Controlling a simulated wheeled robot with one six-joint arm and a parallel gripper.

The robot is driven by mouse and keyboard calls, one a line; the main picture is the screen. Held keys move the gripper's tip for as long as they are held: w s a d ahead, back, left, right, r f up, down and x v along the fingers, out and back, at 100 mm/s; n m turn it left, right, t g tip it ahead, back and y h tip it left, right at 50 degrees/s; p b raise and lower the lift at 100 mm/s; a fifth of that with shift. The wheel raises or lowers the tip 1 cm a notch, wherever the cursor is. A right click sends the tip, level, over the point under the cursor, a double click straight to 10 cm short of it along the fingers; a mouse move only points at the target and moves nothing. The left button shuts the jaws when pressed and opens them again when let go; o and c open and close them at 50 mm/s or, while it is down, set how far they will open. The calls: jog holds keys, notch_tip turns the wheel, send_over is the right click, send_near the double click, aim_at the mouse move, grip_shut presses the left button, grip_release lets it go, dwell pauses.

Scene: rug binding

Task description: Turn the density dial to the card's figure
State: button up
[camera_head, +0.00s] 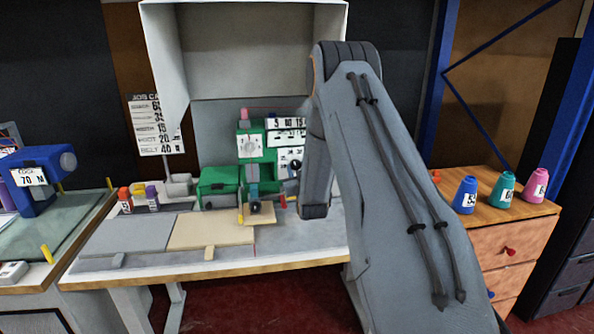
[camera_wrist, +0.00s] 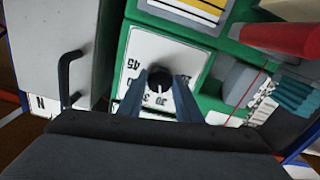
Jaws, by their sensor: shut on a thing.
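In the wrist view, my gripper (camera_wrist: 158,92) has its two blue-grey fingers on either side of a black dial knob (camera_wrist: 159,82), shut on it. The knob has a pale pointer mark and sits on a white dial plate (camera_wrist: 140,58) on a green machine body. The plate shows 45 at the upper left and figures partly hidden near the fingers. In the head view, my arm hides the gripper. The job card (camera_head: 155,124) hangs at the left of the hood with several rows of figures; its bottom row reads BELT 40. I cannot make out a density row.
The green machine (camera_head: 219,181) stands on the bench, with a tan piece (camera_head: 211,231) in front. Small bottles (camera_head: 139,196) stand left of it. Blue (camera_head: 465,196), teal (camera_head: 502,190) and pink (camera_head: 536,186) cones stand on the wooden cabinet at the right.

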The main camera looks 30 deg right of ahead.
jog(key=m+b, duration=0.2)
jog(key=m, duration=0.2)
jog(key=shift+m+b, duration=0.65)
jog(key=shift+m, duration=1.15)
jog(key=o, duration=1)
jog(key=shift+o, duration=0.2)
